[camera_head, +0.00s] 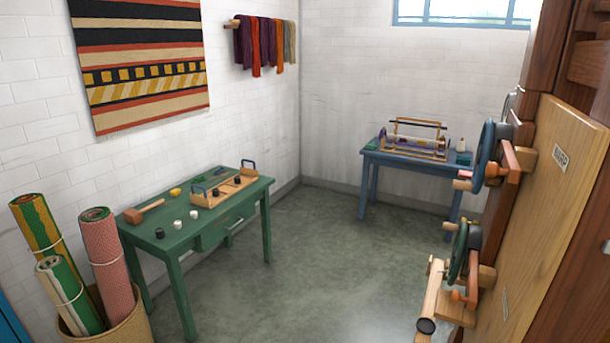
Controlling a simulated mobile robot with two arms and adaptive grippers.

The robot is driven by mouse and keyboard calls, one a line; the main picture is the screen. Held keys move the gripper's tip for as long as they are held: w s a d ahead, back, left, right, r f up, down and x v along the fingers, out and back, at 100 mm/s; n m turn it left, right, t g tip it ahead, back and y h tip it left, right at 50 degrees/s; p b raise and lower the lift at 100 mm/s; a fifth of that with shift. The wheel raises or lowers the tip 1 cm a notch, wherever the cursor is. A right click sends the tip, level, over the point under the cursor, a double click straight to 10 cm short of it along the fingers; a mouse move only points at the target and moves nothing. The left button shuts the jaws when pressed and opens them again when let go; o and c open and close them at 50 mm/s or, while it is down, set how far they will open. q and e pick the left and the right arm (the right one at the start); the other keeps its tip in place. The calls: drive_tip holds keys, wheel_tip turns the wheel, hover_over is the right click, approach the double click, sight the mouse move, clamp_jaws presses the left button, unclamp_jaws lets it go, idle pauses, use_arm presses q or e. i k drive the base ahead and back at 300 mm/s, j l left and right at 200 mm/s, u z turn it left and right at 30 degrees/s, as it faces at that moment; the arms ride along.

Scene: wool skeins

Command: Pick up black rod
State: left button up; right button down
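A thin dark rod (418,123) lies across the top of a wooden winding frame (412,146) on the blue table (372,158) in the far right corner. It runs roughly level, and at this size I cannot tell whether it is fixed to the frame. Pale and purple wool shows on the frame beneath it. Neither of my grippers shows in the head view.
A green table (165,238) at left holds a wooden mallet (143,210), small pots and a tray (222,190). A basket of rolled rugs (125,328) stands front left. Wooden machinery with wheels (488,155) juts in at right. The middle floor is clear.

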sight(408, 123)
drive_tip(key=i+j, duration=0.15)
drive_tip(key=i, duration=0.45)
drive_tip(key=i+j+u, duration=0.1)
drive_tip(key=i, duration=0.55)
drive_tip(key=i+l+z, duration=0.15)
drive_tip(key=i+z, duration=0.15)
drive_tip(key=i, duration=0.35)
drive_tip(key=i+z, duration=0.35)
drive_tip(key=i, duration=0.3)
drive_tip(key=i+j+z, duration=0.3)
drive_tip(key=i, duration=0.35)
drive_tip(key=i+z, duration=0.4)
drive_tip(key=i, duration=1.7)
drive_tip(key=i+l+u, duration=0.35)
drive_tip(key=i+l, duration=0.25)
drive_tip(key=i+l+u, duration=0.35)
drive_tip(key=i+l, duration=0.15)
drive_tip(key=l, duration=0.25)
drive_tip(key=z, duration=0.2)
drive_tip(key=i+j+z, duration=0.1)
drive_tip(key=j+z, duration=0.3)
drive_tip(key=j, duration=0.15)
drive_tip(key=j+z, duration=0.4)
drive_tip(key=j, duration=0.2)
